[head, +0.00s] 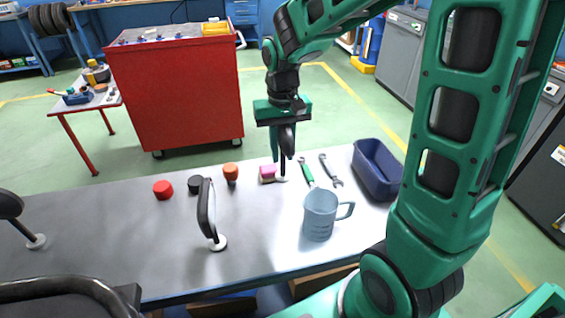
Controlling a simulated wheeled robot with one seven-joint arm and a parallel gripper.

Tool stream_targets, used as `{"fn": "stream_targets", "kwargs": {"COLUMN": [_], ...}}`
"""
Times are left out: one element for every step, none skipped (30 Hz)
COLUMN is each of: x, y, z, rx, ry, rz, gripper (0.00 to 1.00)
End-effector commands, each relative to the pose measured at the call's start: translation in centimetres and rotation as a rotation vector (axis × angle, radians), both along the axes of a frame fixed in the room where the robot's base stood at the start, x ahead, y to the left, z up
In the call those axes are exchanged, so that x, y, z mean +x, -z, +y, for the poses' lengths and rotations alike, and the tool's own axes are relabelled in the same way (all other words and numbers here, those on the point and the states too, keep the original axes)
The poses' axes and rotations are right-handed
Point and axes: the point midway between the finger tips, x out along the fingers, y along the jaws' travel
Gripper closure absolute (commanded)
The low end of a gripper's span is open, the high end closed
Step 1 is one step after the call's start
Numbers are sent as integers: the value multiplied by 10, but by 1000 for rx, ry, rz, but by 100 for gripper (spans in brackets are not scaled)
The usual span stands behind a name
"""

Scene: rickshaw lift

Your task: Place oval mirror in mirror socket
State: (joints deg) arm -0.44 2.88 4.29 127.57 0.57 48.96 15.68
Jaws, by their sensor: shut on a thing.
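My gripper (284,121) points down over the far side of the workbench. It is shut on a dark oval mirror (287,141), seen nearly edge-on, whose thin stem reaches down toward a small pale round foot near the bench top. Whether that foot touches the bench is unclear. A second oval mirror (207,208) stands upright on a white round base (218,243) at the bench's middle. A third dark mirror (9,205) stands on a similar base at the far left. I cannot make out a mirror socket for certain.
A black bar (60,287) crosses the lower left. A red cabinet (180,95) stands behind.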

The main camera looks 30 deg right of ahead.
Motion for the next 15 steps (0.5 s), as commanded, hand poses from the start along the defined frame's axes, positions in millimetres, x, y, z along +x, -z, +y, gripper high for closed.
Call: {"fn": "stream_targets", "kwargs": {"x": [3, 4, 5, 5, 6, 6, 6, 6, 6, 5, 5, 5, 6, 6, 6], "y": [4, 5, 7, 8, 8, 10, 13, 16, 22, 27, 31, 36, 40, 43, 46], "z": [-6, -8, -11, -12, -13, -14, -14, -14, -14, -14, -14, -14, -14, -14, -14], "rx": [0, 0, 0, 0, 0, 0, 0, 0, 0, 0, 0, 0, 0, 0, 0], "ry": [3, 3, 2, 1, 0, 0, 0, 0, 0, 0, 0, 0, 0, 0, 0], "rz": [0, 0, 0, -1, -1, 0, 0, 0, 2, 3, 2, 3, 2, 1, 1], "gripper": [100, 100, 100, 100, 100, 100, 100, 100, 100, 100, 100, 100, 100, 100, 100]}}
